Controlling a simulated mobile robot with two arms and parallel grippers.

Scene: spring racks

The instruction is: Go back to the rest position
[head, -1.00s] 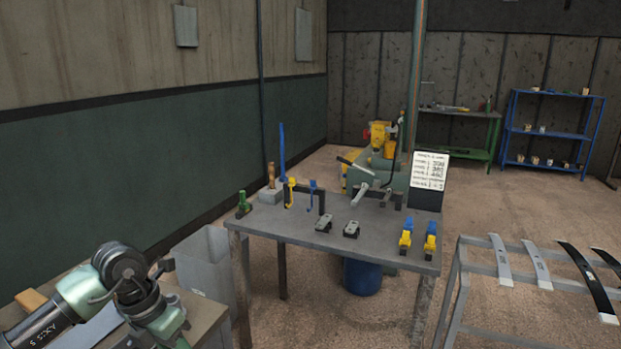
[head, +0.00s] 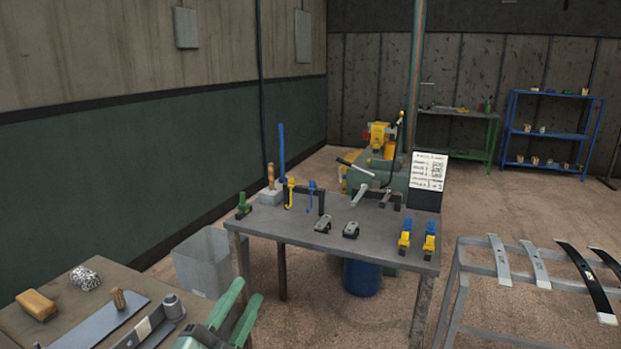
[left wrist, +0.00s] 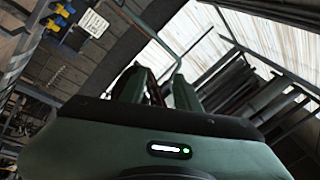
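My left gripper (head: 247,293) shows at the bottom of the head view, beside the right edge of the near bench. Its two green fingers are apart with a gap between them, and I see nothing held. In the left wrist view the same gripper (left wrist: 158,76) has its fingers spread, with only background between them. My right gripper is in neither view.
The near bench (head: 60,335) holds a wooden block (head: 37,305), a crumpled ball (head: 85,278) and metal parts. A grey bin (head: 203,262) stands behind it. The central table (head: 290,228) carries clamps and tools. A rack (head: 470,262) with leaf springs is at right.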

